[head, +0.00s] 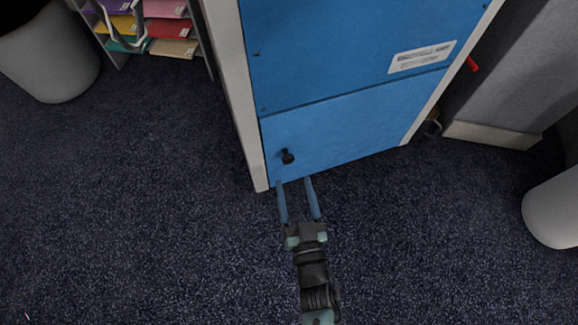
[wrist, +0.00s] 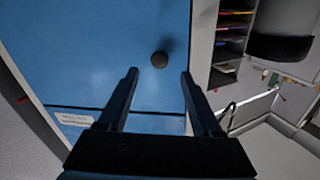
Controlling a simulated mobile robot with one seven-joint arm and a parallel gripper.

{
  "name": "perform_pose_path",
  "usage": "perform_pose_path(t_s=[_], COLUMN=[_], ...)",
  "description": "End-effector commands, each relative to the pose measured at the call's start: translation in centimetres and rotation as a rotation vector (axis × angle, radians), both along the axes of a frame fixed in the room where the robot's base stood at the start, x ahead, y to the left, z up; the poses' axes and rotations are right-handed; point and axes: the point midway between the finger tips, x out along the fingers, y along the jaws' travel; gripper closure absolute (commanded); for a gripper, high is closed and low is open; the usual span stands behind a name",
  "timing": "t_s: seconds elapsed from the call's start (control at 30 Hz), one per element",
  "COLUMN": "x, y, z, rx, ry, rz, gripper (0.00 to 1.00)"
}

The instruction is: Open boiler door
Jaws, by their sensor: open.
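The boiler (head: 340,60) is a tall blue cabinet with a white side edge. Its lower blue door (head: 345,135) looks shut, below a horizontal seam. A small black knob (head: 287,156) sits near the door's left edge in the head view. The knob (wrist: 159,60) also shows in the wrist view, ahead of and between the fingertips. My gripper (head: 293,181) is open and empty, its two fingers pointing at the door just below the knob in the head view. In the wrist view the open fingers (wrist: 159,72) appear apart from the knob. The exact gap to the door is unclear.
A shelf with coloured folders (head: 150,28) and a grey bin (head: 48,50) stand at the upper left. A grey panel (head: 510,80) and a white rounded object (head: 555,208) are at the right. The dark carpet (head: 140,220) is clear left of the boiler.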

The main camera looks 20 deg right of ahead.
Motion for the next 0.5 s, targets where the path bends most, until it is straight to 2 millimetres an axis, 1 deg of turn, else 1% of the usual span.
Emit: perform_pose_path(t_s=[0.03, 0.2, 0.3, 0.5], x=[1.2, 4.0, 5.2, 6.2], y=[-0.3, -1.0, -1.2, -1.4], z=[-0.4, -0.3, -0.3, 0.0], rx=[-0.002, -0.002, -0.001, 0.000], ry=[-0.005, -0.003, -0.002, 0.000], rz=[-0.001, -0.001, 0.000, 0.000], gripper=[0.34, 0.34, 0.34, 0.34])
